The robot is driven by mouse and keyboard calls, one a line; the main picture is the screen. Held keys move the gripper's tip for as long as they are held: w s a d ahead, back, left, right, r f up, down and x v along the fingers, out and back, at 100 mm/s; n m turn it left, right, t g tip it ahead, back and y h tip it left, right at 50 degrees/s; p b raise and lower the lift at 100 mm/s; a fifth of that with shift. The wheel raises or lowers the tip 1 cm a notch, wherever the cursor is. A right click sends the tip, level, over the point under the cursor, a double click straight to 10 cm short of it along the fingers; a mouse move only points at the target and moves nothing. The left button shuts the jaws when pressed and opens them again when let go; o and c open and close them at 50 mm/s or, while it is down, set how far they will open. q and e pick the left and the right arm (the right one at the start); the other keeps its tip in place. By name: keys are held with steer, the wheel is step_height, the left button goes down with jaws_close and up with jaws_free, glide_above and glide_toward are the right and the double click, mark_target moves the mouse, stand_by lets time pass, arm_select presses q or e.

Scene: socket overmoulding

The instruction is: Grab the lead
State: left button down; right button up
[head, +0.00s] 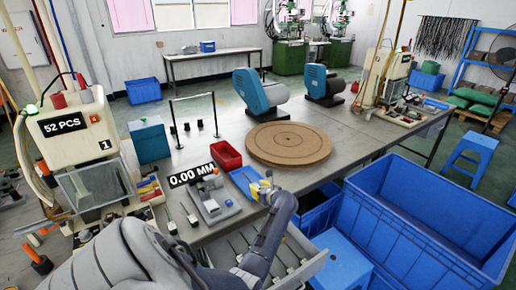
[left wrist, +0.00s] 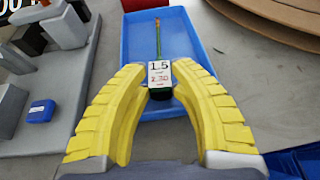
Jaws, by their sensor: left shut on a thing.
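A lead (left wrist: 158,42) with a thin green body, a coppery far end and a white label reading 1.5 lies over the blue tray (left wrist: 200,45) in the left wrist view. My left gripper (left wrist: 160,82) has its yellow fingers closed on the dark labelled end of the lead. In the head view my left gripper (head: 262,188) is at the right end of the blue tray (head: 240,174), and the lead is too small to make out there. My right gripper is not in view.
A red bin (head: 226,155) and a round brown board (head: 289,144) stand behind the tray. A grey fixture (head: 215,208) is left of it. A grey drawer (head: 312,268) with several green leads sits in front. Large blue crates (head: 430,215) stand at the right.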

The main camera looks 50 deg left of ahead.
arm_select(q)
step_height(320, 180, up, 19)
steer(key=shift+s+f, duration=0.15)
stand_by(0.5)
steer(key=c, duration=2.1)
jaws_free()
steer(key=o, duration=1.7)
steer(key=shift+c, duration=0.2)
